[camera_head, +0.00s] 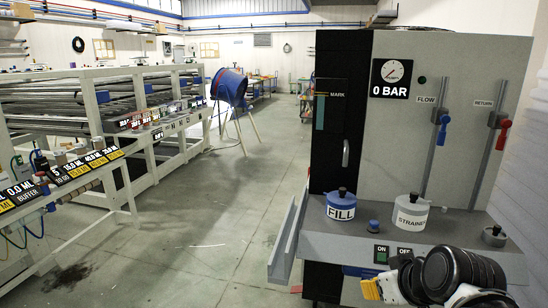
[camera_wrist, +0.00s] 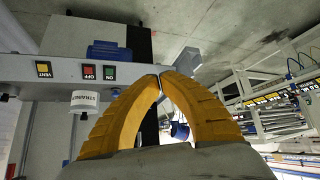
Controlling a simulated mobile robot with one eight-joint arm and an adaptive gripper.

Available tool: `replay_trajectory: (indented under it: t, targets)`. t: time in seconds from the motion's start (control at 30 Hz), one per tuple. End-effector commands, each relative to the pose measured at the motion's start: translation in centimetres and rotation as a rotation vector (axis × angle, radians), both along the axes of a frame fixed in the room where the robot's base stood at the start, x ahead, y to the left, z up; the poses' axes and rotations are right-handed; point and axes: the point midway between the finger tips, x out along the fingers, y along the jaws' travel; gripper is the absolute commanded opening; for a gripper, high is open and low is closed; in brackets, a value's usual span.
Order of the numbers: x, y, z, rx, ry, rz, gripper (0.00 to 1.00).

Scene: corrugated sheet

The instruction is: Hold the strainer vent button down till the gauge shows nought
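The gauge (camera_head: 392,70) on the grey panel has a white dial, and the display below it reads 0 BAR. The white strainer pot (camera_head: 411,212) stands on the console ledge; it shows upside down in the wrist view (camera_wrist: 85,101). The yellow VENT button (camera_wrist: 43,69) is on the console front, left of the red OFF button (camera_wrist: 89,72) in the wrist view. In the head view my arm hides it. My gripper (camera_wrist: 160,77) has its yellow fingertips together with nothing between them. The tips are apart from the VENT button, to its right in the wrist view.
A green ON button (camera_wrist: 110,72) is beside OFF. A blue FILL pot (camera_head: 341,207) stands left of the strainer. A blue flow lever (camera_head: 442,130) and red return lever (camera_head: 503,134) are on the panel. Open floor (camera_head: 220,215) lies left of the console.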

Motion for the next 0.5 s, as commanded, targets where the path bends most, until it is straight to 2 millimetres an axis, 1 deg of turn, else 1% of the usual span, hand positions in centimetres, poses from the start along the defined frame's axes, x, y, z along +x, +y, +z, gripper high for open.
replay_trajectory:
  t: [0.03,0.1,0.2,0.33,0.4,0.5]
  targets:
    - [-2.4,1.0,-0.4,0.005,0.029,-0.027,0.00]
    - [-5.0,1.5,-1.0,0.015,0.061,-0.080,0.00]
    - [-7.9,1.8,-1.7,0.020,0.091,-0.143,0.00]
    - [-9.8,1.7,-2.3,0.024,0.108,-0.196,0.00]
    - [-10.2,1.6,-2.5,0.025,0.112,-0.210,0.00]
    - [-10.3,1.6,-2.5,0.026,0.111,-0.217,0.00]
